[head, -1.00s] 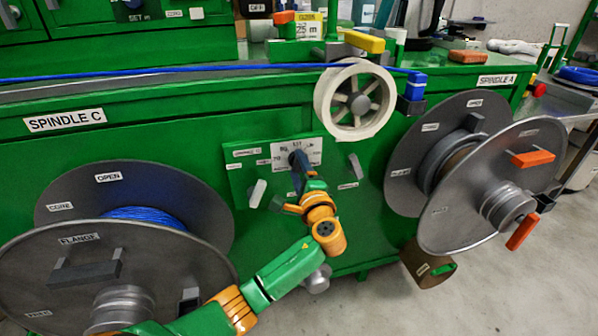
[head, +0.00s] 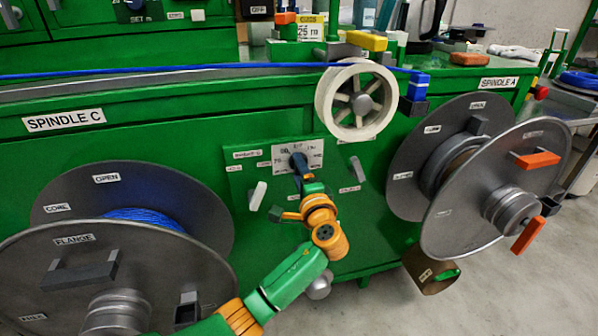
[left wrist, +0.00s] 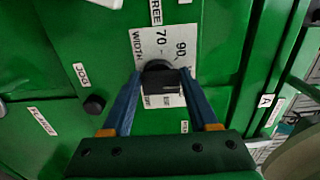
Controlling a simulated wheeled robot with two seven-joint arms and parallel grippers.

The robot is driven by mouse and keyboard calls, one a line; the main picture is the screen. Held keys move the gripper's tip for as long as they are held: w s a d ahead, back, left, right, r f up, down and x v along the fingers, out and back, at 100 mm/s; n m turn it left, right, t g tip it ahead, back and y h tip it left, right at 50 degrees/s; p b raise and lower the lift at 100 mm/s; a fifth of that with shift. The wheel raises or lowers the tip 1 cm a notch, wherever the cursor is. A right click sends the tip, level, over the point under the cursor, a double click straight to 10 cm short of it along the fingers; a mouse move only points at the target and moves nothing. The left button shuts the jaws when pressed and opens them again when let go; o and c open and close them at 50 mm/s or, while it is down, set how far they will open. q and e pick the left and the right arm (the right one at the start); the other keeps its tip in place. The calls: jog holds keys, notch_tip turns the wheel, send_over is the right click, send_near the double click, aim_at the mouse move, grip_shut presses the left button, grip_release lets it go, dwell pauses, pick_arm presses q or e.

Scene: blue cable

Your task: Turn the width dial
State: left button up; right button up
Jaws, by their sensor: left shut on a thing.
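The width dial (head: 298,161) is a dark knob on a white scale plate, set in the front of the green cabinet. In the left wrist view the dial (left wrist: 159,74) sits beside the word WIDTH and the numbers 70 and 90. My left gripper (head: 299,172) reaches up to it from below. In the left wrist view its two blue fingers (left wrist: 160,79) are shut on the dial, one on each side. The fingers and dial hide part of the scale, so the exact setting cannot be read. My right gripper is not in view.
Spindle C's reel (head: 150,265) with blue cable stands at left, and spindle A's reel (head: 485,185) at right. A cream spoked wheel (head: 335,110) juts out above the dial's right. A white lever (head: 258,196) is left of the dial. Blue cable (head: 200,68) runs along the top.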

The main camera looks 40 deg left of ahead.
pick_arm(q)
jog(key=o, duration=1.4)
jog(key=p+v, duration=0.1)
jog(key=v, duration=0.6)
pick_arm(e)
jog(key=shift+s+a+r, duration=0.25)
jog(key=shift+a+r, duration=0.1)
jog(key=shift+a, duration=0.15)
